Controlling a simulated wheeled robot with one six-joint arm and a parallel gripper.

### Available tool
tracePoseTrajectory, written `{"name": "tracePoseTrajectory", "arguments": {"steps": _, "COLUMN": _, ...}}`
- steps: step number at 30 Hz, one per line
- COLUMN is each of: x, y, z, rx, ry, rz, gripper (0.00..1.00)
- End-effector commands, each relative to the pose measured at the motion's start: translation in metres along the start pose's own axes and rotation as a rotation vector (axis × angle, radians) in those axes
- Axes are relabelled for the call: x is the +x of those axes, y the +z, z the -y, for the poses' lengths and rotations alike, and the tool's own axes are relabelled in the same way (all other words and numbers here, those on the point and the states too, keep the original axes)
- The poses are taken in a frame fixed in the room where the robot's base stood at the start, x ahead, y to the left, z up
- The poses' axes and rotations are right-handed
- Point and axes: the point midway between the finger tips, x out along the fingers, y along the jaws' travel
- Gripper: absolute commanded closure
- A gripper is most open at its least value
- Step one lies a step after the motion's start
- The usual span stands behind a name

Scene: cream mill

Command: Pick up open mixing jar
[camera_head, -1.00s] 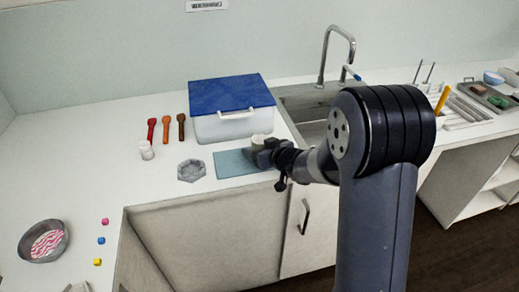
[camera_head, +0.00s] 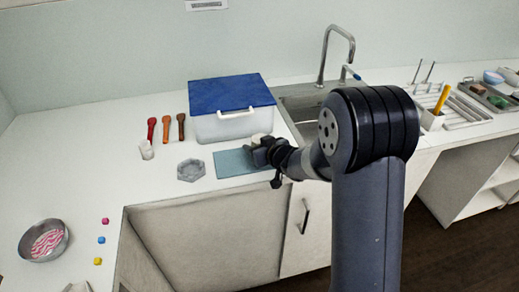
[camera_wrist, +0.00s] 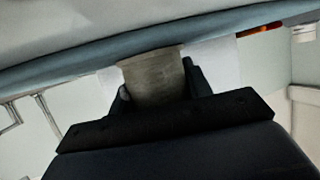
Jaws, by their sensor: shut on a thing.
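The mixing jar (camera_head: 257,138) shows in the head view as a small pale top at the right end of the blue mat (camera_head: 230,163), mostly hidden by my gripper (camera_head: 260,152). In the wrist view the jar (camera_wrist: 152,76) is a greyish, slightly see-through cylinder between the two fingers of my gripper (camera_wrist: 156,84). The fingers are shut on its sides. The blue mat (camera_wrist: 90,52) runs behind the jar's end in the wrist view. I cannot tell whether the jar touches the mat.
A clear bin with a blue lid (camera_head: 232,95) stands close behind the jar. The sink (camera_head: 300,105) is to the right. A grey hexagonal dish (camera_head: 191,170), a small white container (camera_head: 146,150) and red and brown-handled tools (camera_head: 166,128) lie to the left.

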Motion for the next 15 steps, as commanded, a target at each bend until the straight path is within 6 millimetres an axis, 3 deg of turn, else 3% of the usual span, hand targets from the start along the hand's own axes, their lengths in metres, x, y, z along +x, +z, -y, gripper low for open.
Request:
{"name": "tracePoseTrajectory", "arguments": {"steps": 8, "x": -0.001, "y": -0.002, "z": 0.0, "rx": 0.0, "ry": 0.0, "rz": -0.001, "gripper": 0.75}}
{"name": "tracePoseTrajectory", "arguments": {"steps": 15, "x": -0.016, "y": -0.039, "z": 0.0, "rx": -0.004, "ry": 0.0, "rz": -0.004, "gripper": 0.75}}
